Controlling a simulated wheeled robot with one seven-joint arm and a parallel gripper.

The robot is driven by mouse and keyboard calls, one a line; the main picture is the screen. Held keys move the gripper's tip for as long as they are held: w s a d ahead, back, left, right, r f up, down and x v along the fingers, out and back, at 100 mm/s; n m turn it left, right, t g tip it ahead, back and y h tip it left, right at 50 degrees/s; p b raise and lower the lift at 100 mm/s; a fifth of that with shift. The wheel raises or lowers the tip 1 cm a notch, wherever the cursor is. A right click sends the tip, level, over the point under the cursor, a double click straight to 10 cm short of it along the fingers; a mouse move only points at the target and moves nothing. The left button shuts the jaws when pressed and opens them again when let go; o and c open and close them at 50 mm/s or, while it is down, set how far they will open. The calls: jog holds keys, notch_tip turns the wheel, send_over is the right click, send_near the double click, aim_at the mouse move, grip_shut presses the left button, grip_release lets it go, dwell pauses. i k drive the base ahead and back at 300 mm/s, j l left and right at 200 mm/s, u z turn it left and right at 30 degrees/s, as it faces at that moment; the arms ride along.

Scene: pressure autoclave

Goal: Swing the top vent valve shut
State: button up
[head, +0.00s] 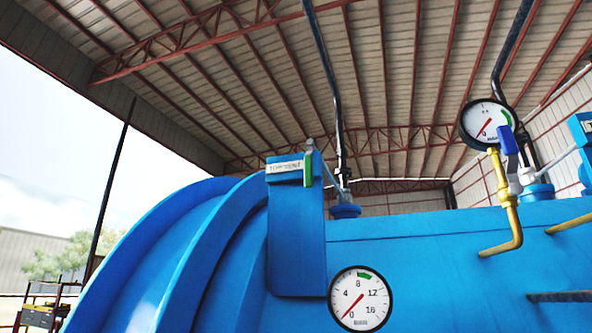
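A white label (285,166), too small to read surely but possibly "TOP VENT", sits on a blue bracket (297,230) on the blue autoclave (430,250). Beside its right end a short green handle (308,168) hangs upright, below a small grey fitting (311,145). This looks like the top vent valve; a thin pipe slants down from it to the right. I cannot tell from the handle alone whether the valve is open. My gripper is not in view.
A large dial (360,299) is on the shell, its needle near 0. A second dial (487,123) stands on a yellow pipe (507,208), with a blue handle (508,140) beside it. Dark pipes (335,90) rise to the roof. Open air lies left of the shell.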

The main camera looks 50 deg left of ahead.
aim_at(308, 184)
jog(key=j+u, duration=0.2)
jog(key=u, duration=1.8)
jog(key=i+l, duration=0.05)
jog(key=l, duration=0.05)
